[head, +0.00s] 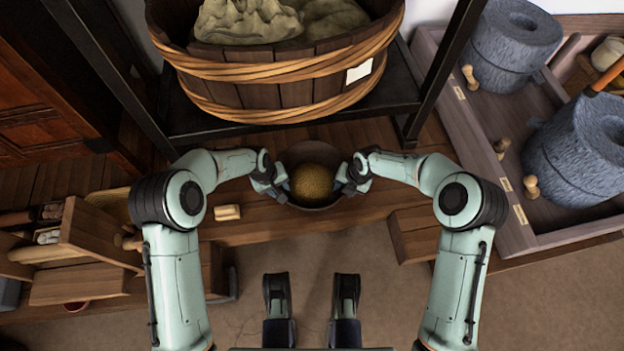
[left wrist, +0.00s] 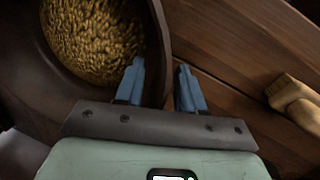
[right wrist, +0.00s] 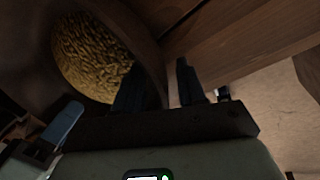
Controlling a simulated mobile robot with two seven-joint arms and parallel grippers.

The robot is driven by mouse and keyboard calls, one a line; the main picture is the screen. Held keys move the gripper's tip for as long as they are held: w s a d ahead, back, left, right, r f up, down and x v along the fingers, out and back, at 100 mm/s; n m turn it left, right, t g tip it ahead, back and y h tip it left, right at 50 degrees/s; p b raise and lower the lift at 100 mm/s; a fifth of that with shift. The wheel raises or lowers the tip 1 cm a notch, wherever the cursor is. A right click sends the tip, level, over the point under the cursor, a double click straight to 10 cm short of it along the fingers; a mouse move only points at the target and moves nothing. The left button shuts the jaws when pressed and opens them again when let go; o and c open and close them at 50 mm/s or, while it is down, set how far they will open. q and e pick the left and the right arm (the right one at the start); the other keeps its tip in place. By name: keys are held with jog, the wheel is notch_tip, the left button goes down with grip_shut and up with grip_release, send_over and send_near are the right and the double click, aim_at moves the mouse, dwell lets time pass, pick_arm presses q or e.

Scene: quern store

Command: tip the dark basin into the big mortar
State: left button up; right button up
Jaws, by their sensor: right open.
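The dark basin (head: 312,151) holds a mound of yellow-brown grain (head: 313,182) and stands on the wooden bench. My left gripper (head: 275,186) is at its left rim. In the left wrist view the basin wall (left wrist: 158,45) passes between the open fingers (left wrist: 160,84), one inside and one outside. My right gripper (head: 347,184) is at the opposite rim. In the right wrist view its open fingers (right wrist: 158,88) also stand either side of the wall (right wrist: 143,38). Two grey stone vessels stand at the right, one at the back (head: 513,45), one nearer (head: 580,150); I cannot tell which is the big mortar.
A large wooden tub (head: 290,93) with sacks stands on a dark shelf behind the basin. A small pale block (head: 228,212) lies left of the basin. Wooden boxes (head: 95,235) stand at left.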

pick_arm(q)
jog(key=shift+d+f, duration=0.1)
jog(key=shift+f, duration=0.35)
pick_arm(e)
jog(key=shift+a+f, duration=0.1)
jog(key=shift+f, duration=0.35)
pick_arm(q)
grip_shut()
pick_arm(e)
grip_shut()
pick_arm(q)
jog(key=shift+w+d+r, duration=0.1)
jog(key=shift+d, duration=0.1)
pick_arm(e)
jog(key=shift+a, duration=0.15)
